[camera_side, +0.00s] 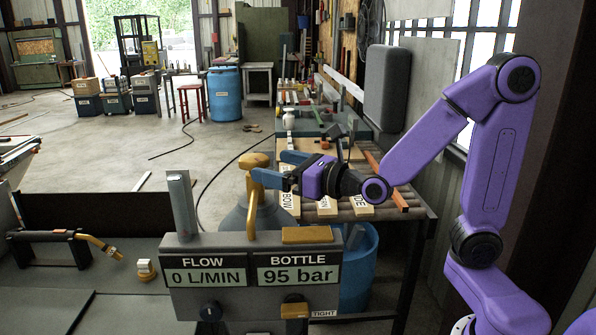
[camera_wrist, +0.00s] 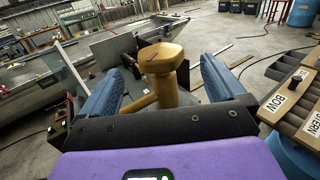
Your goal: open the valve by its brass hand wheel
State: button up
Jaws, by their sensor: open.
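The brass hand wheel (camera_side: 254,160) is the knob on top of the brass valve, above the grey bottle (camera_side: 240,220) behind the gauge box. In the wrist view the hand wheel (camera_wrist: 160,56) lies between my two blue fingers, with gaps on both sides. My gripper (camera_side: 268,170) comes in from the right, open and empty. In the side view its near finger overlaps the valve just below the wheel; I cannot tell whether it touches. The gauge box (camera_side: 250,249) reads FLOW 0 L/MIN and BOTTLE 95 bar.
A grey post (camera_side: 181,204) rises from the box's left. A torch (camera_side: 98,244) lies further left. A bench (camera_side: 355,208) with labelled blocks stands to the right, with a blue barrel (camera_side: 359,264) below. Open floor lies behind the bottle.

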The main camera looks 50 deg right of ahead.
jog(key=shift+v, duration=2.1)
notch_tip(320, 180, up, 6)
jog(key=w+a+r+m+t+h, duration=0.1)
jog(key=w+a+m+h, duration=0.3)
jog(key=a+m+h, duration=0.25)
jog(key=s+a+f+m+g+h, duration=0.2)
jog(key=s+a+m+g+h, duration=0.2)
jog(key=s+a+h, duration=0.35)
send_near(253, 154)
jog(key=shift+h, duration=0.4)
jog(key=x, duration=0.5)
jog(key=f+x, duration=0.1)
jog(key=x, duration=0.2)
jog(key=shift+w+a, duration=0.1)
